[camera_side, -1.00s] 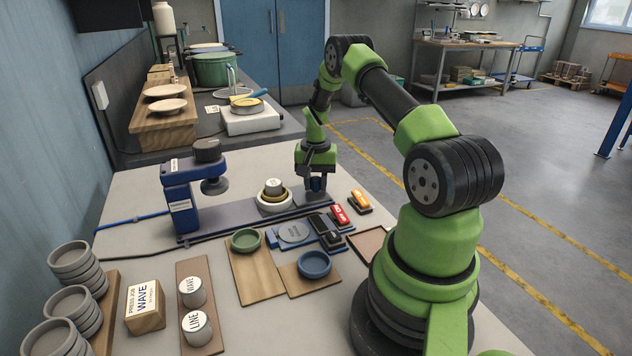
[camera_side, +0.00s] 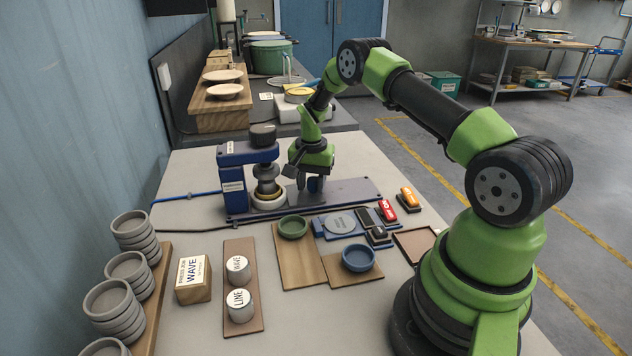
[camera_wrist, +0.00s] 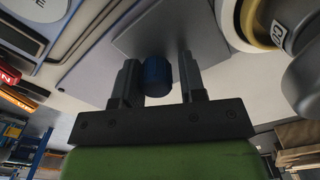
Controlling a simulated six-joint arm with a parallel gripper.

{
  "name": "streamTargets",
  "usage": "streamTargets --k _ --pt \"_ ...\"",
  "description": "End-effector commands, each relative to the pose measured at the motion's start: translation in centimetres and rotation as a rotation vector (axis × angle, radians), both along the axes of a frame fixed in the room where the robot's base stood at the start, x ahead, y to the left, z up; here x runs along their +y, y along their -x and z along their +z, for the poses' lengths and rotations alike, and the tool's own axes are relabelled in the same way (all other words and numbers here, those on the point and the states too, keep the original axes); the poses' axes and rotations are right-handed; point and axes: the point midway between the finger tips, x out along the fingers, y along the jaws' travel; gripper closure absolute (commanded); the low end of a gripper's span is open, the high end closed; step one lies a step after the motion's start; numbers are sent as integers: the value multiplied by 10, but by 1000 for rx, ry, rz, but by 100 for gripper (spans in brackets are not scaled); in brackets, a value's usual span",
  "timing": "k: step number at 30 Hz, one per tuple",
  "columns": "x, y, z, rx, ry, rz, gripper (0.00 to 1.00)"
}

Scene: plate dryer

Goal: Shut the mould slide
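The mould slide's round white base with a brass ring (camera_side: 268,200) stands under the head of the blue press (camera_side: 232,185). The same round mould shows at the upper right of the wrist view (camera_wrist: 237,22). The slide's blue knob (camera_wrist: 158,75) stands between the fingers of my gripper (camera_wrist: 158,82). A gap shows between the knob and the right finger; the left finger is close to it or touching. In the side view my gripper (camera_side: 311,184) is low over the rail (camera_side: 345,190), just right of the press. The contact between head and mould is partly hidden.
In front lie a green dish (camera_side: 293,227), a blue dish (camera_side: 358,258), a grey disc on a blue plate (camera_side: 340,223) and red (camera_side: 386,212) and orange (camera_side: 409,198) switches. WAVE and LINE stamps (camera_side: 238,285) and stacked grey cups (camera_side: 128,270) stand left.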

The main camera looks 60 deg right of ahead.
Motion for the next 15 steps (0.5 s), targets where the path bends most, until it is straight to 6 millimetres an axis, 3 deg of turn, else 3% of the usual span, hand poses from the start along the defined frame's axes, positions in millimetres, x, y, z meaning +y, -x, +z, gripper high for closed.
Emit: streamTargets --k 1,3,11,15 --pt "2 -2 1 -4 0 4 55" --pt "2 -2 1 -3 -1 4 45" --pt "1 0 1 0 -1 3 45" --pt "0 -1 14 -3 1 3 45"
